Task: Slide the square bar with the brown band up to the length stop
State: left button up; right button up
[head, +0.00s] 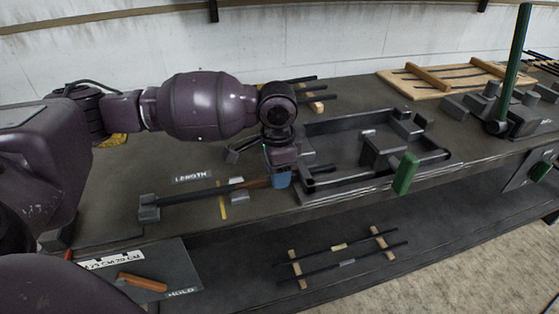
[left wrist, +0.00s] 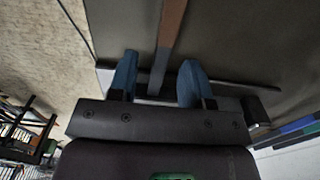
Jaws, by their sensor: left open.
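The square bar (head: 200,195) is dark with a brown band (head: 257,183) near its right end. It lies along the bench beside the LENGTH label, across grey blocks. The grey block at its left end (head: 149,208) looks like the length stop; I cannot tell whether the bar touches it. My left gripper (head: 281,179), with blue fingertips, points down at the bar's right end, hiding that end. In the left wrist view, the open fingers (left wrist: 156,80) stand on either side of the bar, with gaps, and the brown band (left wrist: 172,30) shows beyond them. My right gripper is not in view.
A second grey block (head: 237,185) stands near the band, and a yellow mark (head: 222,207) crosses the bench. A dark frame with a green handle (head: 405,173) stands close right. A lower shelf holds thin rods (head: 345,262). An orange-brown piece (head: 142,282) lies front left.

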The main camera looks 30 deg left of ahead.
pick_arm(q)
jog(key=shift+f, duration=0.2)
jog(key=shift+c, duration=0.4)
grip_shut()
